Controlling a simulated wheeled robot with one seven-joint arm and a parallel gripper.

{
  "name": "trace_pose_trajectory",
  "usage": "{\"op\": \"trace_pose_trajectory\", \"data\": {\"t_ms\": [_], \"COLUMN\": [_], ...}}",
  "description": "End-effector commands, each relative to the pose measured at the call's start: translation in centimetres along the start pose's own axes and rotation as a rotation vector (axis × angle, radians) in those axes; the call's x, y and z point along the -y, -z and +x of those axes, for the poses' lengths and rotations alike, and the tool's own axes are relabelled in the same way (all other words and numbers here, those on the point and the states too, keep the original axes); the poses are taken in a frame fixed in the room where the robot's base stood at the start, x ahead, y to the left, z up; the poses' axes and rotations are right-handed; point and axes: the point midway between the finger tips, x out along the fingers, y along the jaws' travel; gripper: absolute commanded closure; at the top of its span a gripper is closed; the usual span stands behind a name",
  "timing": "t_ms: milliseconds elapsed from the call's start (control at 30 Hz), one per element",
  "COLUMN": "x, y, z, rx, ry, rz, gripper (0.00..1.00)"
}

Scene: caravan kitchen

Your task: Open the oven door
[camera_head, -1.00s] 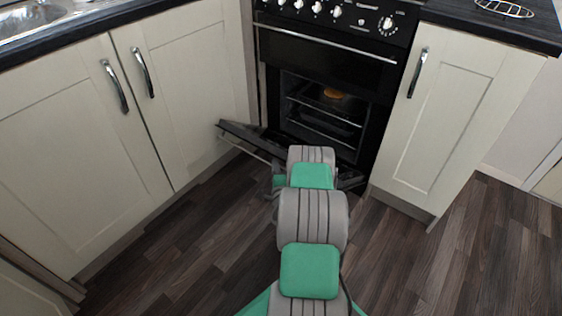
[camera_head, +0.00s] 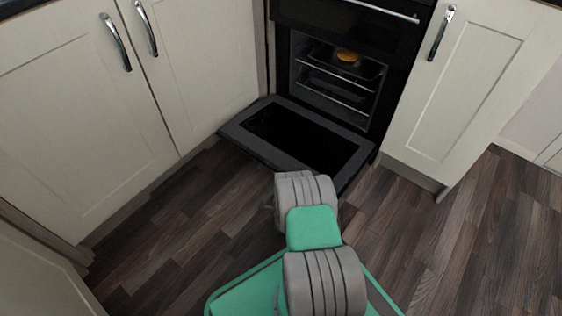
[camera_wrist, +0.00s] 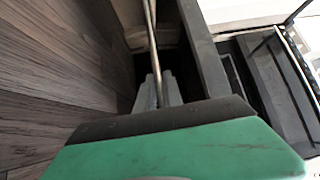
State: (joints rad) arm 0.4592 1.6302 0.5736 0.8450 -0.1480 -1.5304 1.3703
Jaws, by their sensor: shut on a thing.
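The oven door (camera_head: 243,132) is folded down at the front of the black oven and lies low, close to horizontal, with its dark inner face upward. The open oven cavity (camera_head: 308,72) shows racks and a tray. In the wrist view, my gripper (camera_wrist: 158,88) is shut on the thin metal door handle (camera_wrist: 151,38), which runs beside the door's dark edge (camera_wrist: 203,58). In the head view my own arm hides the gripper and the handle.
A yellow-orange item (camera_head: 347,56) sits on the upper oven tray. Cream cupboards (camera_head: 75,100) stand to the left and another cream cupboard (camera_head: 465,85) to the right. The dark wood floor (camera_head: 180,220) is clear around my arm.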

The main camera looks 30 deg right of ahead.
Motion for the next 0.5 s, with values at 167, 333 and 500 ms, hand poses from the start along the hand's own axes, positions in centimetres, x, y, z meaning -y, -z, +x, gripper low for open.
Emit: {"op": "trace_pose_trajectory", "data": {"t_ms": [167,333,500], "x": [-1.0,-1.3,-1.3], "y": [-0.4,-0.5,-0.4], "z": [-0.5,-0.6,-0.6], "rx": [0.011,0.012,0.011], "ry": [0.001,0.002,0.002], "rz": [0.0,0.001,0.002], "gripper": [1.0,1.0,1.0]}}
